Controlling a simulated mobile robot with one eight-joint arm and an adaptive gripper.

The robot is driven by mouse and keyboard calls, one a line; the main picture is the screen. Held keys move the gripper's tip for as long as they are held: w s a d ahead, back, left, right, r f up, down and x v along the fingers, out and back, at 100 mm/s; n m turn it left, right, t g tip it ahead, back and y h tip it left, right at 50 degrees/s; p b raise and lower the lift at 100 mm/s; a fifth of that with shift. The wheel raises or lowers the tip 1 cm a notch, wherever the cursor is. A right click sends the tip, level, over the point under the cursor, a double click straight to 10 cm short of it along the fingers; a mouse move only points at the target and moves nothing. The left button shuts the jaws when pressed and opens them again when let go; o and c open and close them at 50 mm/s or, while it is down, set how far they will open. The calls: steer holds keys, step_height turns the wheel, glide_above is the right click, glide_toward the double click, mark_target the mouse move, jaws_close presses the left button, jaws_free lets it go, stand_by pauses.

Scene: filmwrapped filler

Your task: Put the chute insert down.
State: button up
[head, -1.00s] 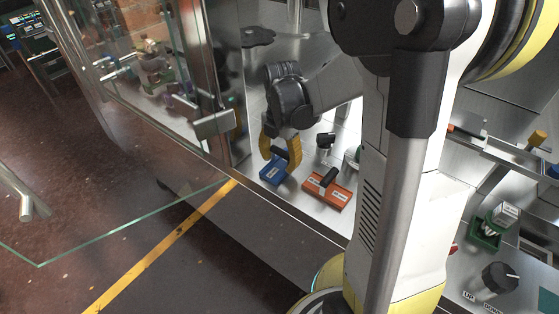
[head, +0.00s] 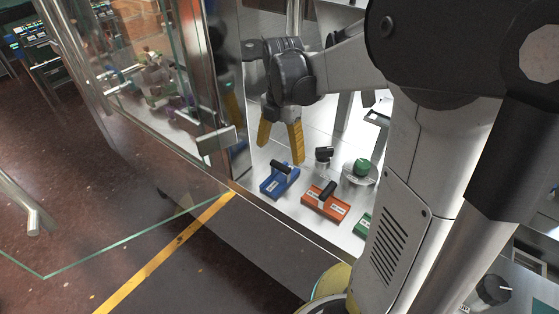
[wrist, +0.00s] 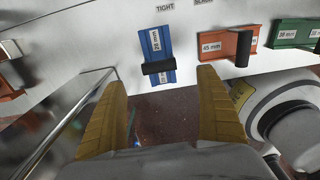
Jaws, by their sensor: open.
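The blue chute insert (head: 267,187) with a black bar handle lies flat on the pale metal surface near its front edge. It also shows in the wrist view (wrist: 157,42), ahead of the fingertips, with white millimetre labels. My gripper (head: 281,153) has two yellow fingers, spread apart with nothing between them. It hangs above the blue insert, clear of its handle. The spread fingers also show in the wrist view (wrist: 163,78).
An orange insert (head: 317,206) lies right of the blue one, and a green insert (head: 362,225) is partly hidden by my arm. A small dark-topped cylinder (head: 323,156) and a round green-knobbed piece (head: 361,168) stand behind. A glass door (head: 165,110) stands open at left.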

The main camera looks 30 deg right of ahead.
mark_target(280, 166)
step_height(280, 166, up, 2)
steer(key=shift+r, duration=0.15)
steer(key=shift+s+a+r, duration=0.1)
steer(key=shift+a+r, duration=0.05)
steer(key=shift+r, duration=0.2)
steer(key=s+a+r+m+t, duration=0.2)
steer(key=s+a+m+t, duration=0.5)
steer(key=m, duration=1.5)
steer(key=s+a, duration=0.3)
steer(key=a, duration=0.3)
steer(key=shift+s+r, duration=0.25)
steer(key=shift+r, duration=0.15)
